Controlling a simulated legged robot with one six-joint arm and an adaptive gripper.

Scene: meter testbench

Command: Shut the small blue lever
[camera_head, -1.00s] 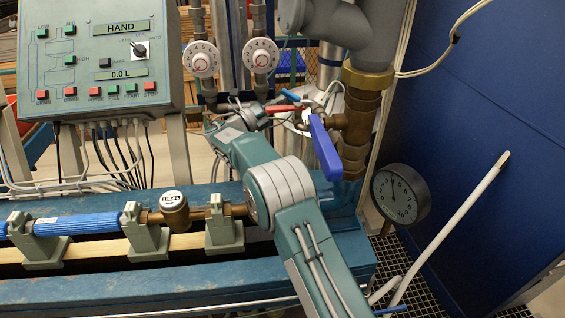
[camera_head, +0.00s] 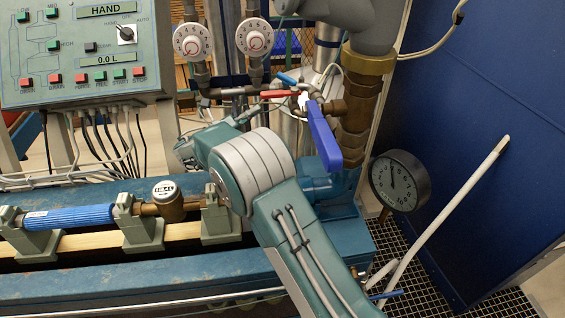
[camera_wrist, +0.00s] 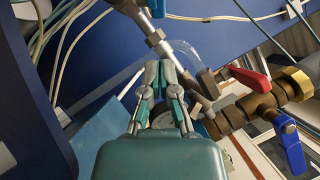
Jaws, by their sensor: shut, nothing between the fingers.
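The small blue lever (camera_head: 287,78) shows in the head view on the thin pipework, just above and behind a red lever (camera_head: 280,94). A larger blue lever (camera_head: 323,137) hangs slanting down in front of the thick brass pipe. In the wrist view my gripper (camera_wrist: 160,72) is shut and empty, its fingertips close to a metal pipe. The red lever lies to its right there. A blue handle (camera_wrist: 290,145) shows at the lower right; I cannot tell which blue lever it is.
The control panel (camera_head: 85,55) stands at the left, with two white dials (camera_head: 254,37) beside it. A brass pipe (camera_head: 352,115) and round gauge (camera_head: 399,182) are at the right. The blue bench (camera_head: 60,277) with a meter (camera_head: 166,194) lies below. Cables hang near my gripper.

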